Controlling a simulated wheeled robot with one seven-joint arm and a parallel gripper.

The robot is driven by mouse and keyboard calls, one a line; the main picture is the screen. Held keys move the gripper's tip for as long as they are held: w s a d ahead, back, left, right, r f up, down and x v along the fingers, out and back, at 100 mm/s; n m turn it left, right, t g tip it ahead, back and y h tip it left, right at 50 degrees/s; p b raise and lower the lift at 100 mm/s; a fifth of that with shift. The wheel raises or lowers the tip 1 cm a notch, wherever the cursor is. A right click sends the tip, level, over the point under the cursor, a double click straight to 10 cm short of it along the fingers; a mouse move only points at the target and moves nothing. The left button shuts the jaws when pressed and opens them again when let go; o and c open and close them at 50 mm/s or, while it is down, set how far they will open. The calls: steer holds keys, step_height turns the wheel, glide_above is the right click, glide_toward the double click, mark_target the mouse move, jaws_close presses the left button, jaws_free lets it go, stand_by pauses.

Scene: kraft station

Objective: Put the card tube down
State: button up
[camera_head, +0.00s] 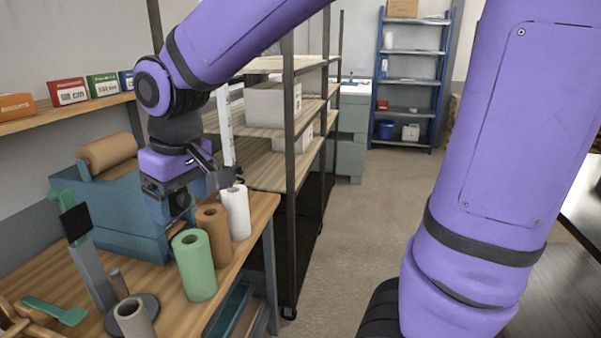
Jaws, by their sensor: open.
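My gripper (203,195) is open above the back of the wooden workbench (255,222), with nothing visible between its fingers. A brown tube (213,235) stands upright on the bench just below and to the right of it. A white roll (237,212) stands upright behind it, close to the gripper's right finger. A green roll (194,265) stands in front of the brown tube. A grey-brown hollow tube (135,318) is at the bottom edge, partly cut off. I cannot tell for sure which one is the card tube, or whether the gripper touches any.
A blue-grey dispenser (115,215) with a brown paper roll (107,151) stands at the bench's left. A green-handled tool (80,240) and round-based post (118,283) are in front. A metal-framed shelf (290,150) rises behind the gripper. The aisle floor (355,235) is clear.

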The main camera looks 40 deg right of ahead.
steer(key=s+d+r+m+t, duration=0.3)
steer(key=s+d+r+m, duration=0.1)
steer(key=s+d, duration=0.9)
steer(key=shift+s+d+r+h, duration=0.2)
steer(key=shift+s+r+h, duration=0.1)
steer(key=shift+s+r, duration=0.2)
